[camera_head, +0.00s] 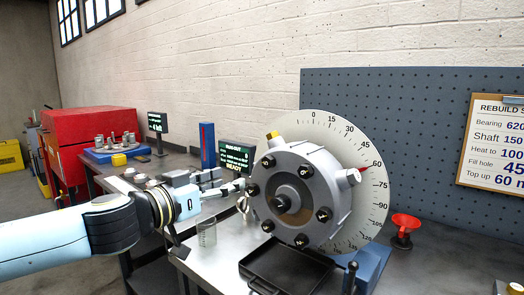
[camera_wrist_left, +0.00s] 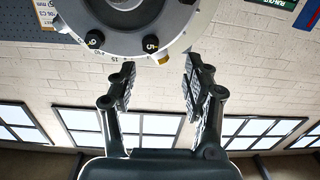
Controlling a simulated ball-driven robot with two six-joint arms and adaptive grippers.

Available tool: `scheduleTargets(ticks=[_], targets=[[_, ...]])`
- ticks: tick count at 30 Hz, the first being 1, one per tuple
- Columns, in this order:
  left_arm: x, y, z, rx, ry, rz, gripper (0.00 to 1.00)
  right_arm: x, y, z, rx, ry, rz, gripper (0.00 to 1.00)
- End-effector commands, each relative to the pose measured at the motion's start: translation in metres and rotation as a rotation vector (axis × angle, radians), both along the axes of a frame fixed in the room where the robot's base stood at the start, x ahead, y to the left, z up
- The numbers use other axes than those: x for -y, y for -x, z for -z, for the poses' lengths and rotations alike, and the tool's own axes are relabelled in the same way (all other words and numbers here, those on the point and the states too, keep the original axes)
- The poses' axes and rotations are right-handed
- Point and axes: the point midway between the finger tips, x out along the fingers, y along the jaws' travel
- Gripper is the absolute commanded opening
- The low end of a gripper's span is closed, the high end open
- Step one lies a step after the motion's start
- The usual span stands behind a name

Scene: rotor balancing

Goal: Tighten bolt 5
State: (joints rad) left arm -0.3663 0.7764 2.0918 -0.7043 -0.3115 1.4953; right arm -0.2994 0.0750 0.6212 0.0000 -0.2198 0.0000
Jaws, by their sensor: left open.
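The grey round housing (camera_head: 325,188) carries several black bolts around its face and stands in front of a white dial (camera_head: 372,205). In the left wrist view, bolt 5 (camera_wrist_left: 150,43), black with a yellow number, sits on the rim beside a yellow plug (camera_wrist_left: 163,60). By that plug, it matches the upper-left bolt (camera_head: 268,161) in the head view, where I cannot read its number. My left gripper (camera_head: 230,188) is open and empty, left of the housing; its fingers (camera_wrist_left: 160,72) stop short of bolt 5. My right gripper is not in view.
A black tray (camera_head: 258,268) lies below the housing. A clear beaker (camera_head: 207,232) stands beneath my left gripper. A READY display (camera_head: 236,152) and a blue upright block (camera_head: 207,145) stand behind it. The front-left bench top is mostly bare.

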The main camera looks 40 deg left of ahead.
Motion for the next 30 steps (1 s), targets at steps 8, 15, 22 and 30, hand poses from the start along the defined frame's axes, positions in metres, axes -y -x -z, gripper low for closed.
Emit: scheduleTargets(ticks=[8,15,22,30], targets=[[0.011,-0.009,-0.021,0.029,0.021,0.025,0.50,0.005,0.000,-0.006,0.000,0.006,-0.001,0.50],[0.014,-0.035,-0.021,0.033,0.024,0.026,0.50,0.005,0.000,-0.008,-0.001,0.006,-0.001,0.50],[0.016,-0.062,-0.020,0.035,0.026,0.026,0.50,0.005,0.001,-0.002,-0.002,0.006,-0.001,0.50],[0.019,-0.095,-0.019,0.032,0.023,0.026,0.50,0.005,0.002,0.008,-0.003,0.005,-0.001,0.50]])
